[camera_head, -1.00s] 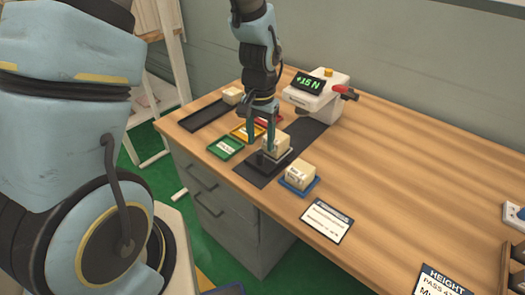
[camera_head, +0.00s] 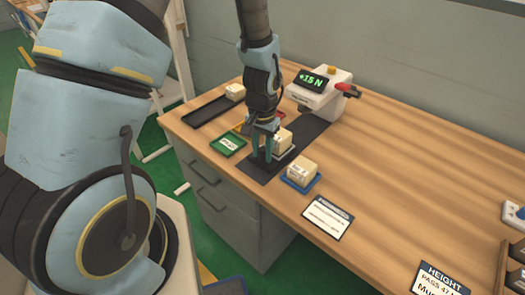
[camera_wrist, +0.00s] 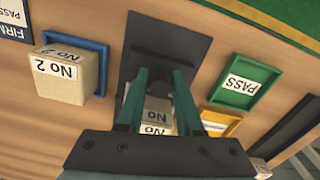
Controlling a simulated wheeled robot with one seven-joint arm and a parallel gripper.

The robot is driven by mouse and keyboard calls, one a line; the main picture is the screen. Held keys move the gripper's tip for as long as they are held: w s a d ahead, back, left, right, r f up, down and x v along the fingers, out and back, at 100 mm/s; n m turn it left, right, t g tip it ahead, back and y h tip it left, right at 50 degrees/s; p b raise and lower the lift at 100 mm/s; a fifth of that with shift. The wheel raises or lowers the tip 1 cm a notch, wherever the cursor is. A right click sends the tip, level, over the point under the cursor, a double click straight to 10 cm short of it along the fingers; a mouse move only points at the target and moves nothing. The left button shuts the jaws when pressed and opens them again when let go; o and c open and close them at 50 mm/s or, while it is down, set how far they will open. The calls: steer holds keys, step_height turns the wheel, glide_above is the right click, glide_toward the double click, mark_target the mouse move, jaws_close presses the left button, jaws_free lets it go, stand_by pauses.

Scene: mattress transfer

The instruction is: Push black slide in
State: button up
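The black slide (camera_head: 263,158) lies on a dark strip that runs to the white tester (camera_head: 318,95), whose display reads +15 N. A pale block (camera_head: 283,140) sits on the slide; its "No" label shows between my fingers in the wrist view (camera_wrist: 156,118). My gripper (camera_head: 262,158) is pointed down at the front end of the slide, on the desk-edge side of the block. Its teal fingers stand apart, with a gap between them. Whether the fingertips touch the slide is unclear. The tester's inner end is partly hidden by my arm.
Another block, "No 2" in the wrist view (camera_wrist: 65,75), sits on a blue tray (camera_head: 300,184) to the right. A green PASS tray (camera_head: 228,146) and a yellow tray (camera_wrist: 220,122) are to the left, with a long black tray (camera_head: 208,110) beyond.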

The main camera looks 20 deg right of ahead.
jaws_close()
stand_by(1.0)
